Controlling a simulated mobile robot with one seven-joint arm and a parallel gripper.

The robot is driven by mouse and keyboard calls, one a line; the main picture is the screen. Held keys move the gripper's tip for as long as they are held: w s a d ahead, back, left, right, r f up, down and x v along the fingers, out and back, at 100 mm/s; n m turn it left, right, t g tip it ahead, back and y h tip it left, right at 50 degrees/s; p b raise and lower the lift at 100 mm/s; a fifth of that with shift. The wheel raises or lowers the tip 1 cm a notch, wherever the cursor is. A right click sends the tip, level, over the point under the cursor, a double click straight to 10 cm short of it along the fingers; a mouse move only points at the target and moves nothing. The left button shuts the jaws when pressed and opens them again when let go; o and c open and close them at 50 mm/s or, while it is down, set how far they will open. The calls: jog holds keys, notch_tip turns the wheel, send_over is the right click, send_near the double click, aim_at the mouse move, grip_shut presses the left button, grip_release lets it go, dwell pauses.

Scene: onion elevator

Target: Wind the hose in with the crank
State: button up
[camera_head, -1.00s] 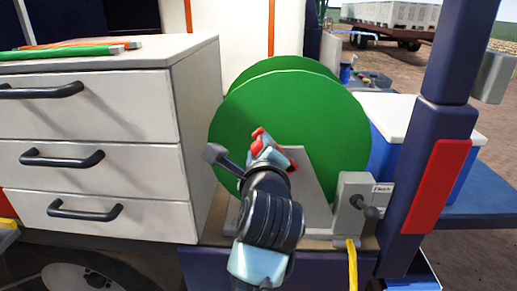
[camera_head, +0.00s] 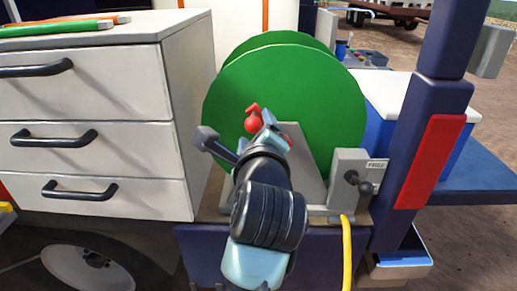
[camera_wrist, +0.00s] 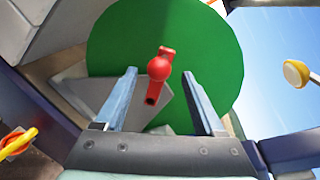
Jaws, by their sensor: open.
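The green hose reel (camera_head: 300,85) stands on the cart's deck beside the drawer unit. Its red crank (camera_head: 252,122), with a round knob, is on the near face of the reel. My gripper (camera_head: 275,132) is in front of the reel, close to the crank and partly hiding it. In the wrist view my gripper (camera_wrist: 159,75) is open, and the red crank (camera_wrist: 159,68) shows between its two blue fingers, with a visible gap on either side. The yellow hose (camera_head: 347,250) hangs down from the reel's right side.
A grey box (camera_head: 347,165) with a dark knob and a label reading "FREE" is right of the reel. A dark blue post (camera_head: 433,105) with a red panel rises farther right. The drawer unit (camera_head: 90,120) with black handles borders the left.

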jog(key=s+d+r, duration=0.1)
jog(key=s, duration=0.8)
jog(key=shift+r+b, duration=0.25)
jog(key=shift+b, duration=0.1)
jog(key=shift+r, duration=0.1)
